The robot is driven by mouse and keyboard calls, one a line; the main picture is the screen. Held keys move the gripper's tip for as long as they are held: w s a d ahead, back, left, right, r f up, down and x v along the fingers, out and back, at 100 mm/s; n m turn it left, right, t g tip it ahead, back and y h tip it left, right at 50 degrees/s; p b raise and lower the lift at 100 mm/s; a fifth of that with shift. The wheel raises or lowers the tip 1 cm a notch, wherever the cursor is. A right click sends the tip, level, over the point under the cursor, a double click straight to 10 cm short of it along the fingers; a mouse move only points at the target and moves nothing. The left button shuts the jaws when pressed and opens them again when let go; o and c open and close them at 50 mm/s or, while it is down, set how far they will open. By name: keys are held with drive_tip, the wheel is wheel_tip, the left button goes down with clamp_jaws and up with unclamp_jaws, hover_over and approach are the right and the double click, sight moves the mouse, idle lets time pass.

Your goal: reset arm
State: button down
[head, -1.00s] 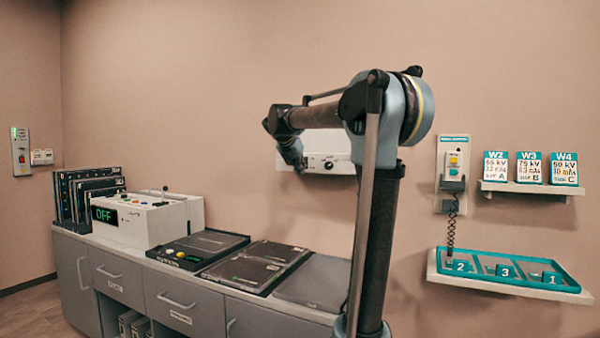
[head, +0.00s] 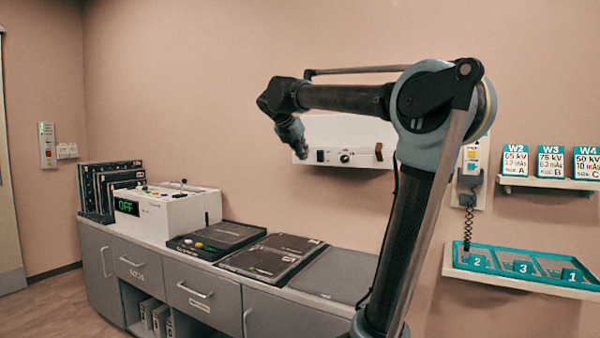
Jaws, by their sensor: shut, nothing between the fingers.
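My arm stands at the right of the middle, its upper link reaching left and the wrist bent down. My gripper (head: 300,150) hangs at the arm's left end, in front of the wall and above the counter. It is small in the view, shut and empty. It is apart from the counter and everything on it.
A grey counter (head: 228,302) carries a white console (head: 165,212) reading OFF and several dark flat panels (head: 275,255). A white wall box (head: 345,130) is behind my arm. A teal tray (head: 505,262) and card shelf (head: 550,183) are at the right. Floor shows at lower left.

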drive_tip(key=s+d+f+m+g+y, duration=0.1)
drive_tip(key=s+d+f+m+g, duration=0.15)
drive_tip(key=s+f+m, duration=0.6)
drive_tip(key=s+d+f+m+g+y, duration=0.1)
drive_tip(key=s+d+f+m, duration=0.35)
drive_tip(key=s+f, duration=0.6)
drive_tip(key=s+d+f+m+g+y, duration=0.1)
drive_tip(key=s+d+f+m, duration=0.2)
drive_tip(key=s+f+m, duration=0.65)
drive_tip(key=s+f+m+y, duration=0.1)
drive_tip(key=s+f+m, duration=0.2)
drive_tip(key=f, duration=0.5)
drive_tip(key=s+a+f+m+g+y, duration=0.1)
drive_tip(key=s+f+m, duration=0.2)
drive_tip(key=f, duration=0.5)
drive_tip(key=shift+s+y, duration=0.3)
drive_tip(key=shift+s, duration=0.45)
drive_tip(key=shift+a, duration=0.1)
